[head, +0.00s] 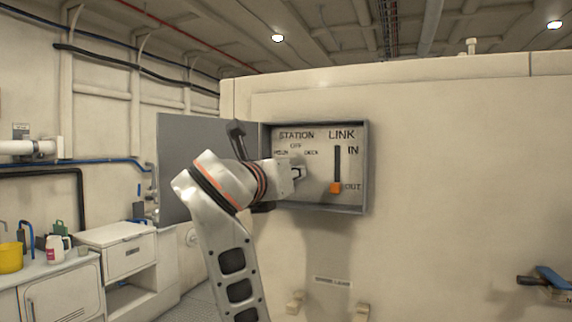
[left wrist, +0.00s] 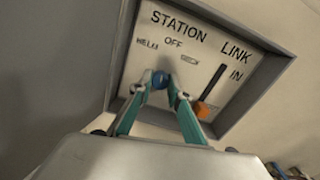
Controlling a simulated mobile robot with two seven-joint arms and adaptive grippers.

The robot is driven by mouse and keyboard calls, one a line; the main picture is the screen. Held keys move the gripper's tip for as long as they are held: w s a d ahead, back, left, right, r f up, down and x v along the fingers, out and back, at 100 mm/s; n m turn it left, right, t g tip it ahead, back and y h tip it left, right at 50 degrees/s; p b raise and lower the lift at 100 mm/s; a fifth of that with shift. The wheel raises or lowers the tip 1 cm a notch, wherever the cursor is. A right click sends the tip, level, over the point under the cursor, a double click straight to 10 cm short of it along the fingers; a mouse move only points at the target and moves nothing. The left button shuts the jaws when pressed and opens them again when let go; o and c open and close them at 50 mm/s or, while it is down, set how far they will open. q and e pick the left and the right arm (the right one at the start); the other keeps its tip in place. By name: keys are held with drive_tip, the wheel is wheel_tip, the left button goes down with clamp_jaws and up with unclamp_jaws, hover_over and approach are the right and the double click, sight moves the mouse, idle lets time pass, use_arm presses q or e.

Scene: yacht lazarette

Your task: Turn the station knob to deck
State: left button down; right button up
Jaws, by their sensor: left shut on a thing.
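The station knob (left wrist: 160,79) is a small blue round part on the panel (left wrist: 222,58), below the labels HELM, OFF and DECK. My left gripper (left wrist: 166,84) is shut on it, with its teal fingers on either side. The knob's pointer is hidden, so I cannot tell its setting. In the head view my left gripper (head: 298,174) reaches into the open grey box (head: 366,165) from the left and covers the knob. My right gripper is not in view.
The orange LINK lever handle (head: 336,188) is close to the right of my gripper, low in its slot by OUT. The box door (head: 185,150) stands open to the left. A counter (head: 50,268) with a yellow bucket (head: 10,258) stands at far left.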

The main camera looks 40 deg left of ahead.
use_arm(q)
drive_tip(key=m+p, duration=0.2)
drive_tip(key=m, duration=0.1)
drive_tip(key=shift+r+m, duration=0.15)
drive_tip(key=shift+m, duration=0.25)
drive_tip(key=m+p, duration=0.2)
drive_tip(key=shift+m, duration=0.3)
drive_tip(key=shift+m+p, duration=0.45)
drive_tip(key=shift+m, duration=0.35)
drive_tip(key=shift+m+p, duration=0.7)
drive_tip(key=shift+m, duration=0.5)
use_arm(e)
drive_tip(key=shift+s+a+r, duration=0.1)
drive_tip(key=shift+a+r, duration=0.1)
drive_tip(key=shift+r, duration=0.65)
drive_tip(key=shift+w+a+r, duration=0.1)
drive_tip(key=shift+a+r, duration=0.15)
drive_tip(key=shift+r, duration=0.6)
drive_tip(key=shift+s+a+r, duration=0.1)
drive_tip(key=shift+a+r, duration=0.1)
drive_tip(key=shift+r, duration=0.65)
use_arm(q)
drive_tip(key=shift+f, duration=0.2)
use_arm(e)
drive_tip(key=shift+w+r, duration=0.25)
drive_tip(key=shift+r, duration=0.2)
use_arm(q)
drive_tip(key=c, duration=1.9)
unclamp_jaws()
drive_tip(key=shift+a, duration=0.1)
